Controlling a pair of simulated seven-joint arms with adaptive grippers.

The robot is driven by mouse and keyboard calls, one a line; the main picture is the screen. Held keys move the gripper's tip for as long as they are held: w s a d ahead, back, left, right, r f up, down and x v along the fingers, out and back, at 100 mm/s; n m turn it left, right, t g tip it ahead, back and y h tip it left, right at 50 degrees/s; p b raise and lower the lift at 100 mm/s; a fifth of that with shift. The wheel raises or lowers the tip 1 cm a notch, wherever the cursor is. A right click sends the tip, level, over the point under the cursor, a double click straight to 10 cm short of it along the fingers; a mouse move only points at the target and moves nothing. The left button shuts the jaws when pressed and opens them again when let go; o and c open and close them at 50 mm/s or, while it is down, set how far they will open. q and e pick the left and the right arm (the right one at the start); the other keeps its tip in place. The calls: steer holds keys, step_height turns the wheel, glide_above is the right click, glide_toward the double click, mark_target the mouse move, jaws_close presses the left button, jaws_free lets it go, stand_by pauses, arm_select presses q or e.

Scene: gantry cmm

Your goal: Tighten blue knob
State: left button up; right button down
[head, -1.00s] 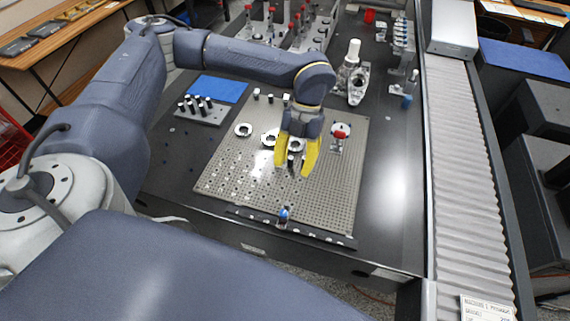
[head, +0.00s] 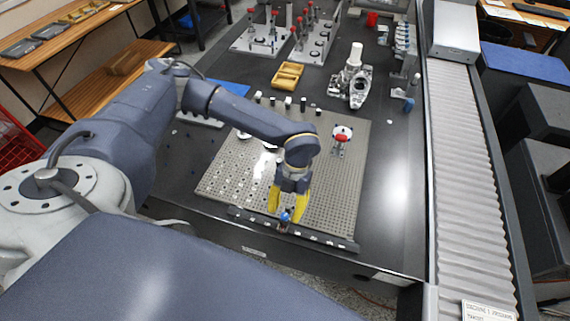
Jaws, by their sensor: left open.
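The blue knob (head: 285,217) is at the front edge of the perforated fixture plate (head: 343,190), on the dark rail (head: 322,237) there. My left gripper (head: 286,210) points down at the knob with its yellow fingers apart, one on either side of it in this view. Whether the fingers touch the knob cannot be told. The forearm hides part of the plate and the ring parts on it. My right gripper is not in view.
A red-handled clamp (head: 341,137) stands at the plate's right rear. A yellow tray (head: 287,75) and a metal casting (head: 349,85) sit behind the plate. A conveyor (head: 465,170) runs along the right. The dark table right of the plate is clear.

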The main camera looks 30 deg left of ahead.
arm_select(q)
steer(key=shift+x, duration=0.85)
steer(key=shift+c, duration=0.6)
jaws_close()
